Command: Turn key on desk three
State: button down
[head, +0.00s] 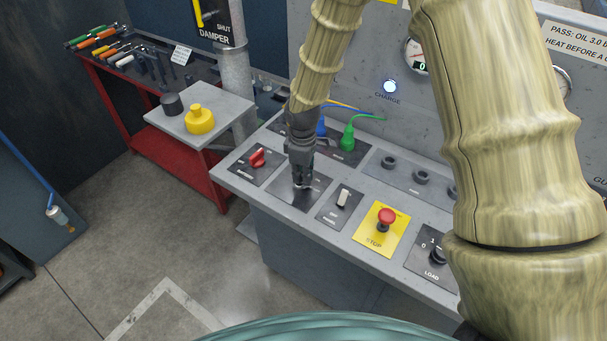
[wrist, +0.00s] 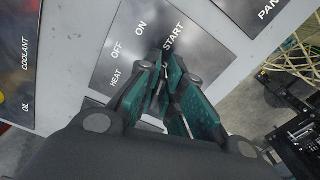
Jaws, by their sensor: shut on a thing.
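The key plate (wrist: 118,48) shows in the wrist view, marked HEAT, OFF, ON and START. In the head view the same dark plate (head: 285,190) lies on the sloping grey desk (head: 232,178). My gripper (head: 302,184) reaches down onto this plate. In the wrist view my gripper (wrist: 166,78) has its green-padded fingers closed together on the key (wrist: 164,72), near the START side of the plate. The fingers hide most of the key, so I cannot tell exactly which mark it points to.
A red rotary switch (head: 257,157) sits left of my gripper. A white toggle (head: 343,198), a red stop button (head: 386,218) and the LOAD switch (head: 437,254) sit to the right. Green (head: 347,138) and blue plugs with cables stand close behind. A tool bench (head: 105,95) stands at left.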

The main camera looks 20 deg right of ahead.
jog(key=shift+w+r+m, duration=0.1)
jog(key=shift+m, duration=0.2)
jog(key=c, duration=1.6)
grip_release()
jog(key=shift+o, duration=0.2)
notch_tip(320, 180, up, 12)
